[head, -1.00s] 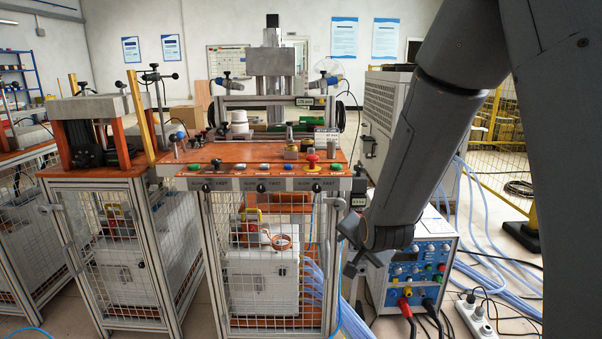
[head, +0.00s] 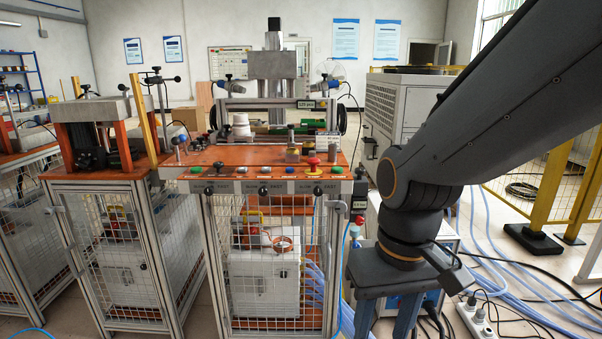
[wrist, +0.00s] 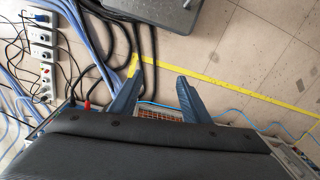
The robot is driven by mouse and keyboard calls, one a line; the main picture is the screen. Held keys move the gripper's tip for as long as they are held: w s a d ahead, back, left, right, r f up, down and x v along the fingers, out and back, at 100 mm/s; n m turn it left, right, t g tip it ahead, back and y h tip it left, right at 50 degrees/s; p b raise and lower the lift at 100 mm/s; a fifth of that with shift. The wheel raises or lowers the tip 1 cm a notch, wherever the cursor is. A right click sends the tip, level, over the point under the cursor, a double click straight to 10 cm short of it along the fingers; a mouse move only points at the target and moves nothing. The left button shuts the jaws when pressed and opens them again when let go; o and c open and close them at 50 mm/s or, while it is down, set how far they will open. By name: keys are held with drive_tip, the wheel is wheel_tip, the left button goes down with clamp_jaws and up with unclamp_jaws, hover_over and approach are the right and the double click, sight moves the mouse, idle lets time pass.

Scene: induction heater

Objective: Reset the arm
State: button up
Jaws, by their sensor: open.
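My gripper (head: 388,318) hangs in front of the blue-and-white power unit at the right of the head view, pointing down. Its two blue-grey fingers run off the bottom of that picture. In the wrist view my gripper (wrist: 158,92) shows both fingers spread apart, with nothing between them but floor, a yellow line and a bit of orange mesh beyond. My arm reaches in from the upper right and bends down at the wrist, hiding most of the power unit (head: 450,240).
The induction heater bench (head: 250,155), with buttons and a mesh cage, stands left of my gripper. A grey cabinet (head: 395,105) is behind. Blue hoses (head: 500,265) and a power strip (head: 472,318) lie on the floor at right. A yellow guard post (head: 553,185) stands far right.

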drive_tip(key=d+r+m+p, duration=0.2)
drive_tip(key=d+r+p, duration=0.4)
drive_tip(key=p, duration=0.6)
drive_tip(key=shift+d+r+h, duration=0.25)
drive_tip(key=shift+d+h, duration=0.05)
drive_tip(key=shift+d, duration=0.25)
drive_tip(key=shift+s, duration=0.1)
idle(2.6)
